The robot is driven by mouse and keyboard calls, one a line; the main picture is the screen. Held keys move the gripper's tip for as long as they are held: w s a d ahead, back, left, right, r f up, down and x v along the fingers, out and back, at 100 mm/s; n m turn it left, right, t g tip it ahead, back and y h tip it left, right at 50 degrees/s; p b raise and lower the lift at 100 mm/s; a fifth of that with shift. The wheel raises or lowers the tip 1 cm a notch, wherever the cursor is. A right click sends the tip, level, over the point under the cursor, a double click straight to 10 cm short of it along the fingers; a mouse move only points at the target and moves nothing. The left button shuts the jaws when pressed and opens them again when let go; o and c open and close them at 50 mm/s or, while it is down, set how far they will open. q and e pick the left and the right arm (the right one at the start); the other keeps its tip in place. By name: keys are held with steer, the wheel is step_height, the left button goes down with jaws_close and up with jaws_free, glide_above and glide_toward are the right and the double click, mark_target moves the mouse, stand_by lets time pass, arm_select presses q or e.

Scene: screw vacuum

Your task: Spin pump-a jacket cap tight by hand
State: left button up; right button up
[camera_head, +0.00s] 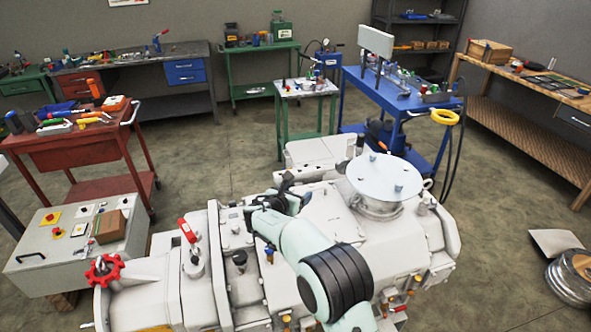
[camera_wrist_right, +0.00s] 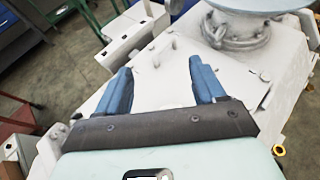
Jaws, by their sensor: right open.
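The large white vacuum pump (camera_head: 320,222) fills the lower middle of the head view. A small black cap-like fitting (camera_head: 239,258) stands on its top, left of my right arm; I cannot tell whether it is the jacket cap. My right gripper (camera_head: 284,183) is over the pump's top, beyond and to the right of that fitting. In the right wrist view its two blue fingers (camera_wrist_right: 162,75) are wide apart with nothing between them. Small white stubs on the pump casing (camera_wrist_right: 160,52) show past the fingertips. My left gripper is not in view.
A round flanged lid (camera_head: 384,176) rises on the pump right of my gripper. A red-handled valve (camera_head: 187,231) and red handwheel (camera_head: 103,270) stand at left. A grey control box (camera_head: 60,262), red cart (camera_head: 82,145) and blue cart (camera_head: 395,95) stand around the pump.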

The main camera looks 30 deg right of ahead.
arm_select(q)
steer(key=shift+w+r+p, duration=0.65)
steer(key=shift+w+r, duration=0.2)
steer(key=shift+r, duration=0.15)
arm_select(e)
step_height(320, 180, up, 9)
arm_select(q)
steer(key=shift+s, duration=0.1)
arm_select(e)
steer(key=shift+f, duration=0.25)
